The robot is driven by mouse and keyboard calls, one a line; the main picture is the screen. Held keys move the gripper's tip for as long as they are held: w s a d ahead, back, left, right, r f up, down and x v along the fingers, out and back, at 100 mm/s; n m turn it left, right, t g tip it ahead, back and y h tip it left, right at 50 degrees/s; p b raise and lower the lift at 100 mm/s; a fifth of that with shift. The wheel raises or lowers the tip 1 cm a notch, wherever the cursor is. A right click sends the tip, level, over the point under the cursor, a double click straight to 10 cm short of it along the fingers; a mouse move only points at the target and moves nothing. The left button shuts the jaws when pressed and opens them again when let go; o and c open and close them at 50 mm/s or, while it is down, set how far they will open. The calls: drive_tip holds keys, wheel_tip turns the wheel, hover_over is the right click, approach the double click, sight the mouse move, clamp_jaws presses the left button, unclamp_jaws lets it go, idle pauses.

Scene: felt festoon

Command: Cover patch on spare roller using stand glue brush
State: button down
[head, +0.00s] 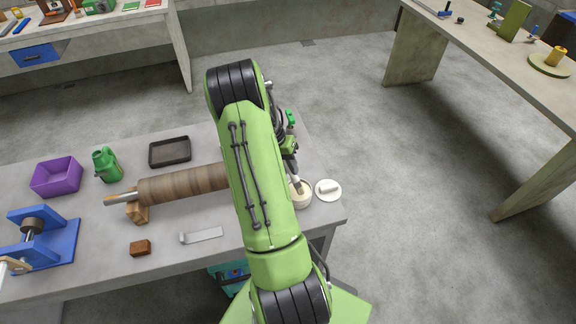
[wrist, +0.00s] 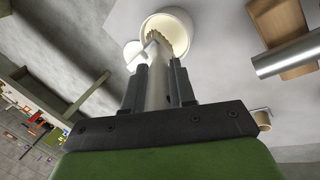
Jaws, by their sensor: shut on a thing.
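My gripper (wrist: 160,85) is shut on the glue brush (wrist: 157,88), whose pale handle stands between the two dark fingers. The brush's head end points into a cream glue pot (wrist: 178,22); I cannot tell how deep. In the head view my gripper (head: 291,165) is beside my green arm, above the pot (head: 304,201) near the table's right end. The brown spare roller (head: 180,185) lies left of my arm, its metal shaft on a wooden support (head: 138,213). My arm hides the roller's right end. I cannot make out a patch on it.
A white saucer (head: 336,195) with a white piece stands right of the pot. Floor is clear right.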

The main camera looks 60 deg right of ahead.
drive_tip(key=shift+f+b, duration=0.45)
idle(1.4)
drive_tip(key=shift+a, duration=0.1)
drive_tip(key=shift+r+p, duration=2.25)
drive_tip(key=shift+r, duration=1.4)
drive_tip(key=shift+f, duration=0.1)
